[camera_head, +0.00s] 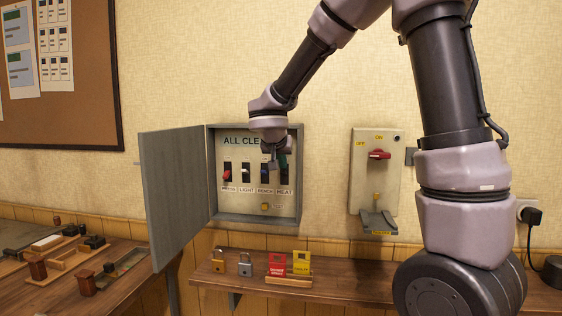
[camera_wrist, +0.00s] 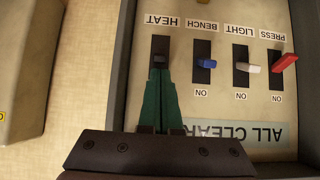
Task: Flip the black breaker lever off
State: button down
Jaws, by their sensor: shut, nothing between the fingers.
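The breaker panel is an open grey box (camera_head: 256,217) on the wall, lettered ALL CLEAR. It has a row of levers: red PRESS (camera_head: 227,175), white LIGHT (camera_wrist: 248,68), blue BENCH (camera_wrist: 207,64) and black HEAT (camera_wrist: 160,58). The wrist view is upside down, with the ON labels toward its bottom. My gripper (camera_wrist: 160,80) has green fingers shut together, with nothing between them. The tips are over the HEAT slot, right at the black lever. The fingers hide part of the slot, so I cannot tell contact or the lever's exact tilt.
The box door (camera_head: 172,195) stands open to the left. A switch box (camera_head: 375,170) with a red handle is on the wall to the right. Padlocks (camera_head: 245,264) and red and yellow tags (camera_head: 277,264) stand on the shelf below. A cluttered bench (camera_head: 120,292) is at left.

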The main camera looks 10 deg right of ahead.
jog(key=shift+s+a+f, duration=0.15)
jog(key=shift+s+f, duration=0.2)
dwell(0.7)
jog(key=shift+s+f, duration=0.3)
jog(key=shift+f, duration=0.15)
jog(key=shift+s+a+f, duration=0.1)
jog(key=shift+s+f, duration=0.1)
jog(key=shift+f, duration=0.35)
jog(key=shift+s+a+f, duration=0.1)
jog(key=shift+s+f, duration=0.1)
jog(key=shift+f, duration=0.3)
jog(key=shift+r, duration=0.8)
jog(key=shift+a+f, duration=0.1)
